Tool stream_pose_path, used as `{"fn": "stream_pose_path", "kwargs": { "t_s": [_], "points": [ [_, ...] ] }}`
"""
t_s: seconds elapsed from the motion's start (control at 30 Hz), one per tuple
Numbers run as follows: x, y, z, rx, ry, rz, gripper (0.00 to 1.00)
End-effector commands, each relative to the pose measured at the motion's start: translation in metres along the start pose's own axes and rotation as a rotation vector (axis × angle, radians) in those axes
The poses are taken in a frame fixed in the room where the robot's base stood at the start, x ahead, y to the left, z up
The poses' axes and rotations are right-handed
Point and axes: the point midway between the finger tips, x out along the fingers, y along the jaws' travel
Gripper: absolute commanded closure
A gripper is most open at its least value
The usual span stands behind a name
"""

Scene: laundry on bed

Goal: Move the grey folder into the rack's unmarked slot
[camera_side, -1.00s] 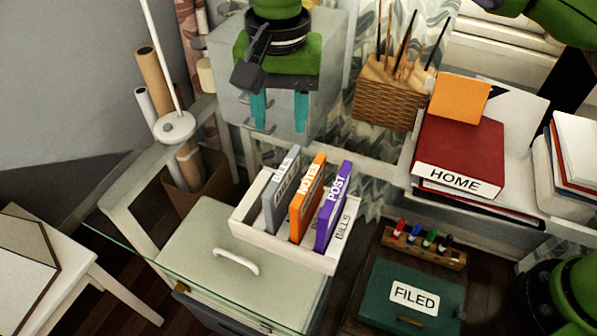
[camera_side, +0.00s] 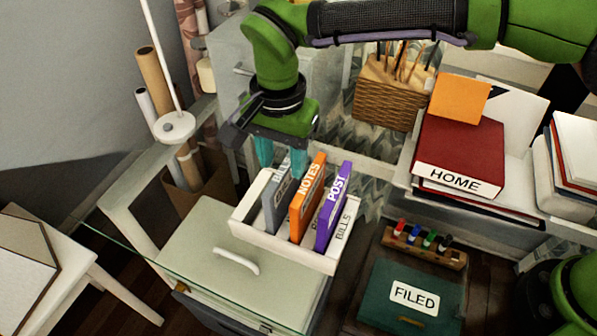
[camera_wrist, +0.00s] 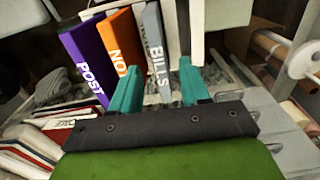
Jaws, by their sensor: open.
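The grey folder (camera_side: 274,208), marked BILLS, stands upright in the left part of the white rack (camera_side: 283,250). Beside it stand the orange NOTES folder (camera_side: 308,200) and the purple POST folder (camera_side: 333,205). A BILLS label shows on the rack's right end; other slot labels are mostly hidden. My gripper (camera_side: 281,160) is open, its teal fingers pointing down at the top of the grey folder. In the wrist view the grey folder (camera_wrist: 155,52) lies between the two fingers of my gripper (camera_wrist: 157,72); I cannot tell whether they touch it.
The rack stands on a pale green cabinet (camera_side: 195,245) with a white handle. To the right are a green FILED box (camera_side: 385,290), a marker holder (camera_side: 425,243) and a red HOME folder (camera_side: 460,145). A wicker basket (camera_side: 390,97) stands behind.

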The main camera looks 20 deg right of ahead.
Motion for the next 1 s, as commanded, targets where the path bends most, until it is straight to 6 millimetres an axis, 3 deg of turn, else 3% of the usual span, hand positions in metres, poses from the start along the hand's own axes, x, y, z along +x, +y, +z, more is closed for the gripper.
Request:
{"fn": "stream_pose_path", "kwargs": {
  "t_s": [0.4, 0.67, 0.7, 1.0],
  "points": [
    [0.053, 0.001, 0.0, 0.0, -0.001, 0.003, 0.54],
    [0.057, 0.0, 0.0, 0.0, -0.001, 0.0, 0.54],
    [0.057, 0.0, 0.0, 0.0, -0.001, 0.0, 0.56],
    [0.056, 0.0, 0.0, 0.0, 0.0, 0.0, 1.0]
  ]
}}
